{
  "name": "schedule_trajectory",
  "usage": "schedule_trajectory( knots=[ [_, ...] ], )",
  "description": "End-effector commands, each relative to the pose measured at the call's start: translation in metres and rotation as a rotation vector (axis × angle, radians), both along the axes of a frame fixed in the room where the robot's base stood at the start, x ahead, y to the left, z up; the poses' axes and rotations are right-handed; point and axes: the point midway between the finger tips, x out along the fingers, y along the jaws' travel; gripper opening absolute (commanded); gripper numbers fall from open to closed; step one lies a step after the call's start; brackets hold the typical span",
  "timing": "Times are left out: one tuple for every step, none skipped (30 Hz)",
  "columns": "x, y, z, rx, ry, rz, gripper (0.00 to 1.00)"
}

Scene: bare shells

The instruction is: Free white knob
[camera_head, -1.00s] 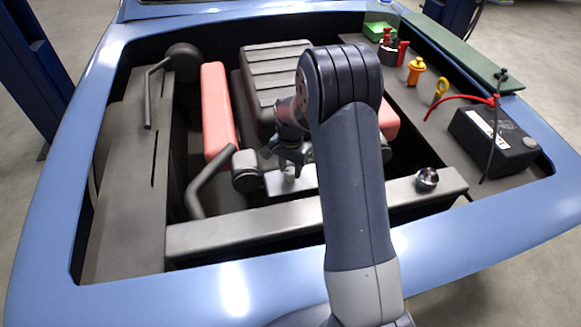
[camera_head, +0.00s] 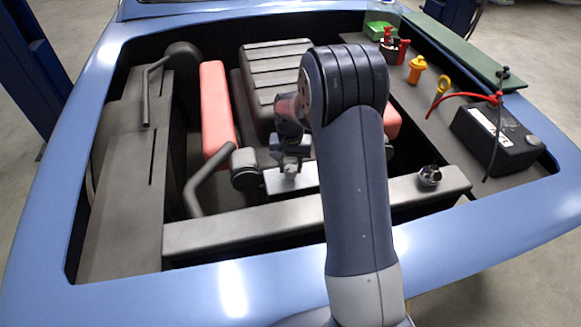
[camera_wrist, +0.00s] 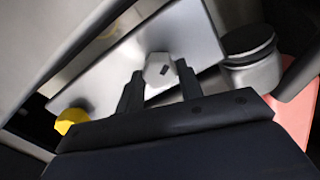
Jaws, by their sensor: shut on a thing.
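The white knob (camera_wrist: 157,70) is a small pale faceted piece with a dark mark, on a light grey plate (camera_wrist: 192,37). In the wrist view my gripper (camera_wrist: 160,69) has one finger on each side of it and is shut on it. In the head view my gripper (camera_head: 290,163) points down at the knob (camera_head: 290,170), whose top is partly covered by the fingers. The plate (camera_head: 312,180) lies behind the front crossbar.
A yellow cap (camera_wrist: 71,121) sits left of my fingers in the wrist view. A grey capped cylinder (camera_wrist: 250,57) stands close on the right. The crossbar (camera_head: 240,230), a salmon block (camera_head: 216,110) and a black battery (camera_head: 492,140) surround the work area.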

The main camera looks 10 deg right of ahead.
Motion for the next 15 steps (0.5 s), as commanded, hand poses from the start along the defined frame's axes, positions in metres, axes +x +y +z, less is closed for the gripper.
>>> schedule_trajectory(
  knots=[
    [0.0003,0.0002,-0.0015,0.001,-0.001,0.043,0.13],
    [0.0003,0.0002,-0.0014,0.001,-0.001,0.072,0.13],
    [0.0002,0.0003,-0.0014,0.001,-0.001,0.11,0.13],
    [0.0002,0.0002,-0.0013,0.001,-0.001,0.138,0.13],
    [0.0002,0.0002,-0.0012,0.001,-0.001,0.167,0.13],
    [0.0001,0.0002,-0.0011,0.0,-0.001,0.204,0.13],
    [0.0001,0.0002,-0.001,0.0,0.0,0.233,0.13],
    [0.0001,0.0002,-0.001,0.0,0.0,0.262,0.13],
    [0.0001,0.0002,-0.0009,0.0,0.0,0.299,0.13],
    [0.0001,0.0002,-0.0008,0.0,-0.001,0.328,0.13],
    [0.0001,0.0002,-0.0008,0.0,-0.001,0.357,0.13],
    [0.0001,0.0002,-0.0007,0.0,-0.001,0.394,0.13],
    [0.0001,0.0002,-0.0007,0.0,-0.001,0.423,0.13],
    [0.0001,0.0002,-0.0007,0.0,-0.001,0.452,0.13],
    [0.0001,0.0002,-0.0007,0.0,-0.001,0.489,0.13]
  ],
)
